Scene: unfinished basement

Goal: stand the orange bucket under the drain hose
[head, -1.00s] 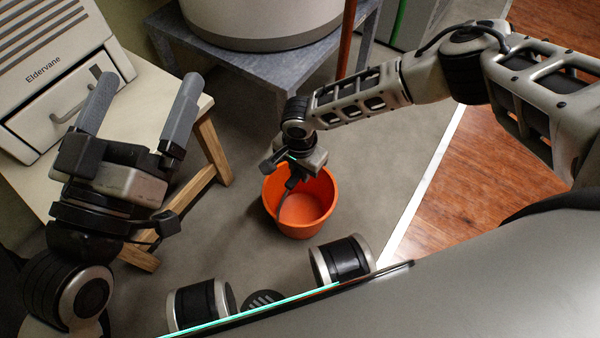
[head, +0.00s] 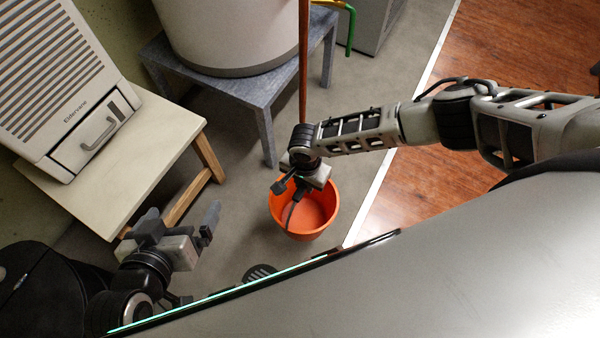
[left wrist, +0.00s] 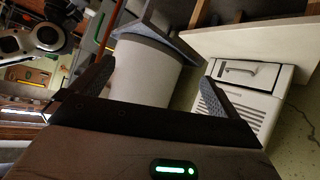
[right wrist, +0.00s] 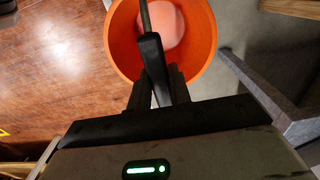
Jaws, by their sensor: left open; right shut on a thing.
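The orange bucket (head: 318,208) is upright near the middle of the head view, below my right gripper (head: 298,193). The right wrist view shows the bucket (right wrist: 204,45) from above, with a pale pink patch inside. My right gripper (right wrist: 160,88) is shut on the bucket's black handle grip (right wrist: 150,55). I cannot tell whether the bucket touches the floor. A bent green hose (head: 351,32) with a yellow upper part shows at the top; its role as the drain hose is not certain. My left gripper (head: 182,225) is open and empty at lower left.
A grey table (head: 262,92) bearing a white drum (head: 235,35) stands behind the bucket. A reddish-brown pole (head: 303,75) rises beside it. A wooden stand (head: 165,135) holds the Eldervane unit (head: 60,85) at left. Grey floor continues right to a white strip (head: 400,135) and wooden floor.

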